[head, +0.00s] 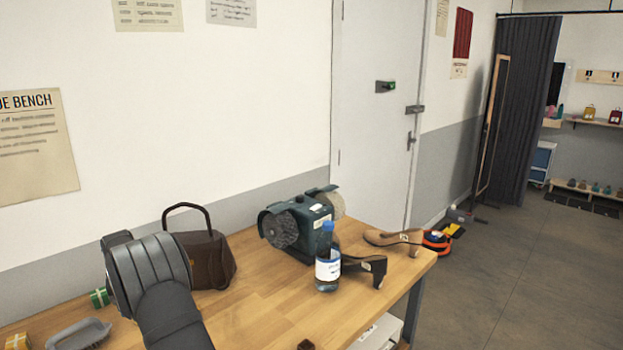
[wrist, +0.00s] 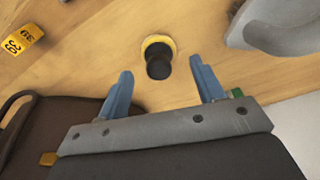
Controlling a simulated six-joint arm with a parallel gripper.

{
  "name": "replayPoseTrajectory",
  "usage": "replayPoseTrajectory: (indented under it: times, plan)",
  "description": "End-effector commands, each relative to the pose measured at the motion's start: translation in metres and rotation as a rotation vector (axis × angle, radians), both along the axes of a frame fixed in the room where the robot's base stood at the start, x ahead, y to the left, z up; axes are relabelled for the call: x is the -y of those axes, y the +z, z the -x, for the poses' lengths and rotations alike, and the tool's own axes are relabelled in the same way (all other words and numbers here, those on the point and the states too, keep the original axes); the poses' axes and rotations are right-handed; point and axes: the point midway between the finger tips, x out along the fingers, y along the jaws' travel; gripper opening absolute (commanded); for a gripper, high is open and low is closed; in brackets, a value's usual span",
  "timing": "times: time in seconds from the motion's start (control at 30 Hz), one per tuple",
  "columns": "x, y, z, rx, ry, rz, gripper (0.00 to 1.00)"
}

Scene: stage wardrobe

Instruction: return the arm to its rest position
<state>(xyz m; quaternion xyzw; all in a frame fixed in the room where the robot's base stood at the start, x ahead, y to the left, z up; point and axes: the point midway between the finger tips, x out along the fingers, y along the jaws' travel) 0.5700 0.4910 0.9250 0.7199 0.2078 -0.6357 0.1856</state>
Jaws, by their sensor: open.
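My gripper (wrist: 160,68) is open in the wrist view, with its two blue fingers apart above the wooden bench (wrist: 95,50). A small round black thing with a yellow rim (wrist: 158,60) appears between the fingertips, and nothing is gripped. In the head view my dark grey arm comes up from the bottom left over the bench (head: 265,310). My gripper cannot be made out there.
A brown handbag (head: 212,262) stands close behind my arm; a green box (head: 100,298) and grey handled thing (head: 80,335) lie left. The bench's front middle is mostly clear.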

Motion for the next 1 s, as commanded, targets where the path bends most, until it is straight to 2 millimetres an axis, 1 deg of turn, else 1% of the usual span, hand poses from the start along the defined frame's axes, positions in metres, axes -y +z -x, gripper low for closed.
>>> replayPoseTrajectory:
  times: [0.1, 0.2, 0.57, 0.67, 0.77, 0.87, 1.0]
  plan:
    - [0.0, 0.008, 0.0, -0.002, 0.0, 0.001, 0.62]
    - [0.0, 0.012, 0.0, -0.002, 0.001, 0.001, 0.62]
    - [0.0, 0.011, 0.0, -0.002, 0.001, 0.002, 0.62]
    - [0.001, 0.004, 0.001, -0.004, 0.0, 0.004, 0.62]
    - [0.001, -0.01, 0.001, -0.004, 0.0, 0.004, 0.62]
    - [0.001, -0.028, 0.001, -0.004, -0.001, 0.003, 0.62]
    - [0.002, 0.003, 0.003, 0.002, 0.0, -0.001, 0.62]
